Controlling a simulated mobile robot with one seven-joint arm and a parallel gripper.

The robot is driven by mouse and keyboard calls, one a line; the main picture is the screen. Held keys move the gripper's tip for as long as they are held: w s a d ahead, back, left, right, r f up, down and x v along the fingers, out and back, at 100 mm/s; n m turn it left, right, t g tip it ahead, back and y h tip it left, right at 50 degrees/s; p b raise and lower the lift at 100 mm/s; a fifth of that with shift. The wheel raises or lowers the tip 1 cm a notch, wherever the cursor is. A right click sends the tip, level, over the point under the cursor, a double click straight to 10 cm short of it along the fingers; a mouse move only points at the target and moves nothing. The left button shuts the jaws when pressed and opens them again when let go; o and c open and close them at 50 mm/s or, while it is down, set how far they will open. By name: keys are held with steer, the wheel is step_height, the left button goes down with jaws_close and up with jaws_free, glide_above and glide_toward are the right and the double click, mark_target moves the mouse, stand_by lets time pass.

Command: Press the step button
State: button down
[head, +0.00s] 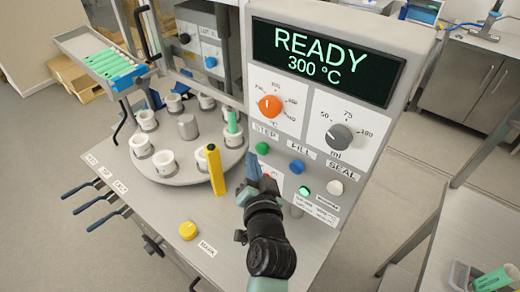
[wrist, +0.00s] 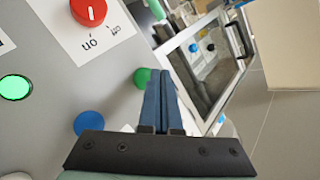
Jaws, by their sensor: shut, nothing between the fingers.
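The green step button (head: 262,148) sits on the front panel under the STEP label, left of the FILL and SEAL labels. In the wrist view the step button (wrist: 142,77) shows just left of my fingertips. My gripper (head: 252,158) has blue fingers, closed together and empty, in front of the panel just below and left of the step button. In the wrist view the fingers (wrist: 160,78) point toward the panel and partly cover the button's right edge. I cannot tell whether the fingertips touch the panel.
The blue fill button (head: 296,167), white seal button (head: 335,187) and lit green button (head: 305,190) are close by. A display (head: 325,60) reads READY 300 °C. A yellow upright bar (head: 215,170) stands left of my gripper, beside the round turntable (head: 185,178) with cups.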

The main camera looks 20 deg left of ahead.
steer(key=shift+w, duration=0.15)
steer(key=shift+w+d+b, duration=0.15)
steer(key=shift+w+b, duration=0.1)
steer(key=shift+b, duration=0.1)
steer(key=shift+w+d+b, duration=0.25)
steer(key=shift+w+b, duration=0.15)
steer(key=shift+w, duration=0.15)
stand_by(0.7)
steer(key=shift+s+a+r, duration=0.1)
steer(key=shift+s, duration=0.05)
steer(key=shift+s+a+p, duration=0.25)
steer(key=shift+s+p, duration=0.25)
steer(key=shift+s, duration=0.3)
steer(key=s+p, duration=0.1)
steer(key=s+a+p, duration=0.1)
steer(key=s, duration=0.2)
steer(key=shift+s+a+p, duration=0.35)
steer(key=shift+a+p, duration=0.05)
stand_by(0.6)
